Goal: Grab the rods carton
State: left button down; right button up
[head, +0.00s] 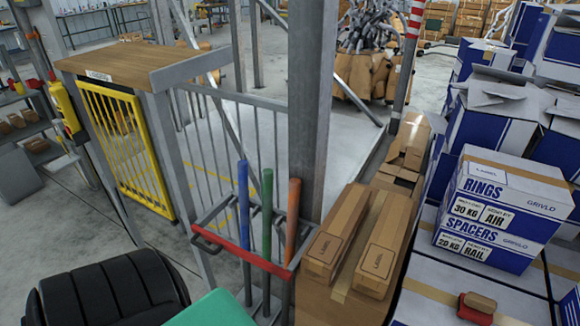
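No carton marked "rods" can be read in the head view. A white and blue carton labelled RINGS (513,190) sits on top of a similar carton labelled SPACERS (487,251) at the right, both on a wide stack of white and blue cartons. Two long narrow brown cartons marked LABEL, a left one (338,235) and a right one (384,245), lie side by side on a larger brown box (338,305); their contents cannot be told. Neither of my grippers is in view.
A rack with a red bar (240,255) holds blue, green and orange-handled poles (266,200) left of the brown cartons. A grey post (309,110) stands behind it. A red object (476,308) lies on the cartons at front right. Open cartons (490,105) stand behind.

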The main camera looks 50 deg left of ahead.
aim_at(321, 259)
jog(key=u, duration=1.05)
jog(key=i+j+z, duration=0.35)
jog(key=k+j, duration=0.05)
jog(key=k, duration=0.05)
